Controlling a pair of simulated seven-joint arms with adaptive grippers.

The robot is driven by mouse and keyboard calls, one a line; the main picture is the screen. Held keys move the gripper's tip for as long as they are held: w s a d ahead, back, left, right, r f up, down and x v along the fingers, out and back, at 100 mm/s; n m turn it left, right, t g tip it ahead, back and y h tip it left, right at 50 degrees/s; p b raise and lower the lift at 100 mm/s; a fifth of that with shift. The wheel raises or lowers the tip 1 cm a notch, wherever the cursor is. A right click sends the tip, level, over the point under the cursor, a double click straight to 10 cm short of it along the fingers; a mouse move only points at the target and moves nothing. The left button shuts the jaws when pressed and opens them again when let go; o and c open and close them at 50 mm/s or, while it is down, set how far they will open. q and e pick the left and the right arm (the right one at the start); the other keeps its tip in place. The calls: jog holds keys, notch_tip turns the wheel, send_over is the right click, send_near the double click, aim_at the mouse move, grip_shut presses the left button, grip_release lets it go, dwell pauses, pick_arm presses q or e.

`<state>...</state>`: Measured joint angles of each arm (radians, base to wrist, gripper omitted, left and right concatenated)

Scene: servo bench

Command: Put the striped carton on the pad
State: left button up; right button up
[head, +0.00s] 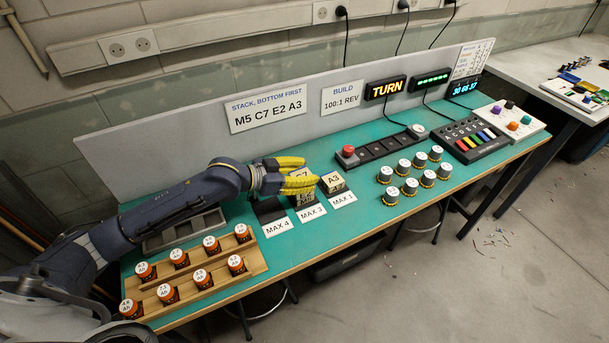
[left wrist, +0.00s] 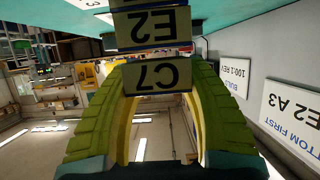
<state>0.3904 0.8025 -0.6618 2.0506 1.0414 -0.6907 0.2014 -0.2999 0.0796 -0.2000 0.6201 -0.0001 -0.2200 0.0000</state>
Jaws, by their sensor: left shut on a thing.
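I see no striped carton in either view. My left gripper (head: 300,178), with yellow fingers, is shut on a block marked C7 (left wrist: 157,77). Its fingers lie on both sides of the block. The C7 block is over a block marked E2 (left wrist: 150,28), at the MAX 3 place; I cannot tell whether they touch. In the head view the fingers hide part of this stack (head: 306,200). A dark pad (head: 269,210) behind the MAX 4 card is bare. A block marked A3 (head: 334,181) stands behind the MAX 1 card. My right gripper is out of view.
A grey board (head: 210,150) backs the bench.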

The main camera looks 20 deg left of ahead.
pick_arm(q)
jog(key=shift+f, duration=0.25)
jog(key=shift+f, duration=0.1)
jog(key=o, duration=1.1)
jog(key=shift+o, duration=0.2)
jog(key=shift+f, duration=0.1)
jog(key=v, duration=1.6)
jog(key=shift+s+a, duration=0.2)
jog(key=shift+a, duration=0.15)
jog(key=shift+o, duration=0.7)
jog(key=shift+s+a+r, duration=0.2)
jog(key=shift+r, duration=0.05)
